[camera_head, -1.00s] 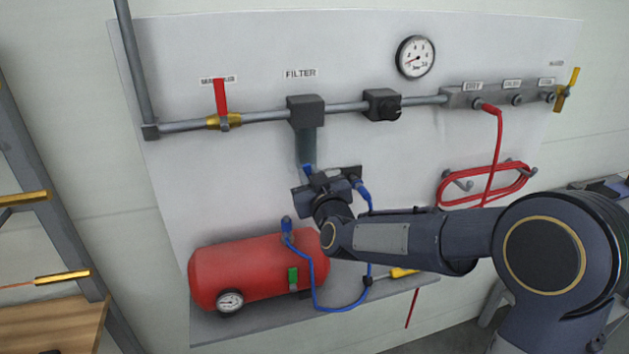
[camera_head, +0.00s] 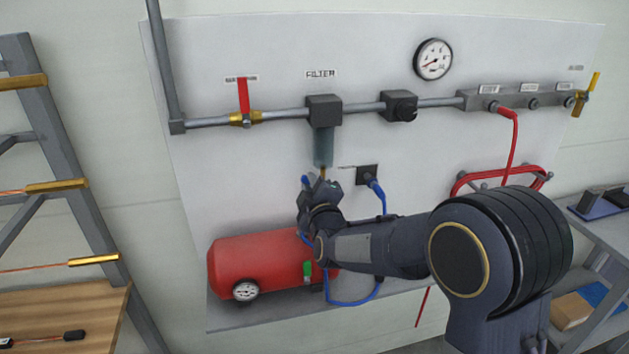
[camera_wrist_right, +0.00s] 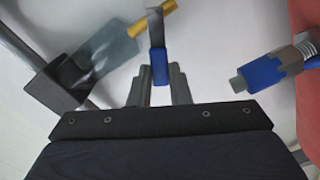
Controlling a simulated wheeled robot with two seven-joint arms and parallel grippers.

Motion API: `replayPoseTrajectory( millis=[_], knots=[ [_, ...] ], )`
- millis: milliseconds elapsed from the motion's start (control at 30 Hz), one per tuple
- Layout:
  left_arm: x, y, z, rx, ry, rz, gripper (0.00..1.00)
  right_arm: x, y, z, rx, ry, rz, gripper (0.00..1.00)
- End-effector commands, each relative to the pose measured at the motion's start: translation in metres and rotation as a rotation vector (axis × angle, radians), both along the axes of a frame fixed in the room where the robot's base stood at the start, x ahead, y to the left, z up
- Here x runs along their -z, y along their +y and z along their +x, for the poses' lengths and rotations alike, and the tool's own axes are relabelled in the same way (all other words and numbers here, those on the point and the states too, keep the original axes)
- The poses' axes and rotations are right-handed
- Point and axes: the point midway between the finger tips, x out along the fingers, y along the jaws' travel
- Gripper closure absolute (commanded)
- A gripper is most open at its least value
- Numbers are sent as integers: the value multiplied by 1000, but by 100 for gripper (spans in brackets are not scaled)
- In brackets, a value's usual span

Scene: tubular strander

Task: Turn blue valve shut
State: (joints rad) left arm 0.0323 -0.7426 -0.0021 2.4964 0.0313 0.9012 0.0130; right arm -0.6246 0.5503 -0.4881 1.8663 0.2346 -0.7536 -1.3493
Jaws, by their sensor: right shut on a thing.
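The blue valve handle (camera_wrist_right: 159,68) is a short metal lever with a blue grip, in the upper middle of the right wrist view. It joins a brass drain fitting (camera_wrist_right: 152,20) below the filter's clear bowl (camera_head: 323,146). My right gripper (camera_wrist_right: 159,82) is shut on the blue grip, one finger on each side. In the head view my right gripper (camera_head: 314,188) is just below the filter bowl, and its hand partly hides the valve. My left gripper is not in view.
A blue hose connector (camera_wrist_right: 268,72) is close to the right of the gripper. The red tank (camera_head: 255,262) stands below. A black wall socket (camera_head: 367,174) with a blue hose is to the right. A red-handled valve (camera_head: 243,97) sits on the pipe left of the filter (camera_head: 324,108).

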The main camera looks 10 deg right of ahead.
Motion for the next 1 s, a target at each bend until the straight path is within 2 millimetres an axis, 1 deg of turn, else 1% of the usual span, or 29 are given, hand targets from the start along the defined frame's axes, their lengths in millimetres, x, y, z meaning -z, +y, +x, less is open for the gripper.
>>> replayPoseTrajectory(
  millis=[200, 500, 700, 1000],
  knots=[
    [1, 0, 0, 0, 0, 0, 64, 11, 6, 0, -4, -5, -198, 100],
    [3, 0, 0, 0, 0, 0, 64, 21, 7, -1, -3, -13, -398, 100],
    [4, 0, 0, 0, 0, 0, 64, 24, 7, 0, -2, -15, -472, 100],
    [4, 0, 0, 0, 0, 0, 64, 26, 7, 0, -2, -16, -509, 100]
  ],
)
